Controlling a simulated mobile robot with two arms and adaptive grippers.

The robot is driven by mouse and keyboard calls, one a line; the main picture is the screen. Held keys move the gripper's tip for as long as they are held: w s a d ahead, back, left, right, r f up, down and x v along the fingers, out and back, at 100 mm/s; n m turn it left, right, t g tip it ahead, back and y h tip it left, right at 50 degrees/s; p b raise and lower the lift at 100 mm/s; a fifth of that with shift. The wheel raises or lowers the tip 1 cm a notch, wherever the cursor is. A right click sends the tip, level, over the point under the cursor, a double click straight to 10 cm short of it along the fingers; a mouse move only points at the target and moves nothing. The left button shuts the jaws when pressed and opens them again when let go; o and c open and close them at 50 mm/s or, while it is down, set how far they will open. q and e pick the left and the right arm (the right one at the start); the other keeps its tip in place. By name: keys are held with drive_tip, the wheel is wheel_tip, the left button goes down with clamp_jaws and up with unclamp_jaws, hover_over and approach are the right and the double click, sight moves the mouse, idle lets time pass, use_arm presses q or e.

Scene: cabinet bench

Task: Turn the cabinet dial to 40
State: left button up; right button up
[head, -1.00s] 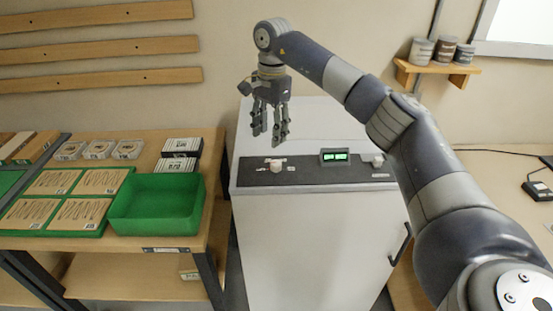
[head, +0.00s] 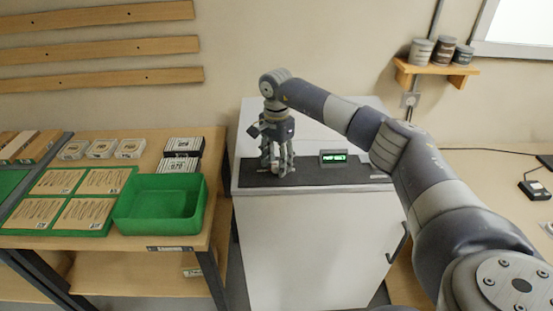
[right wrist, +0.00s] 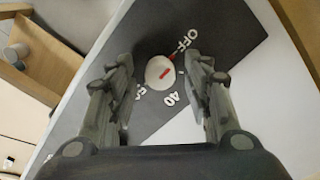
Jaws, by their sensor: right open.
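The cabinet (head: 310,250) is a white box with a dark control panel (head: 345,173) along its top front. The 40 label (right wrist: 174,98) is just below the dial in the right wrist view. My right gripper (head: 277,168) points down over the panel, open, with one finger on each side of the dial; I cannot tell whether they touch it. In the head view the gripper largely hides the dial. My left gripper is out of view.
A small display (head: 333,157) with green text stands right of the gripper on the panel. A green bin (head: 160,218) and boxes sit on the wooden bench at left. A shelf with cans (head: 421,51) hangs at right. The cabinet has a dark handle (head: 398,243).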

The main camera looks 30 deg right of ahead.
drive_tip(key=shift+c, duration=0.2)
drive_tip(key=c, duration=1)
drive_tip(key=shift+c, duration=0.2)
drive_tip(key=shift+m, duration=0.4)
drive_tip(key=m, duration=0.3)
drive_tip(key=shift+m+b, duration=0.4)
drive_tip(key=m, duration=1.2)
drive_tip(key=shift+m, duration=0.3)
drive_tip(key=m, duration=0.6)
drive_tip(key=shift+r+m, duration=0.1)
drive_tip(key=shift+m, duration=0.3)
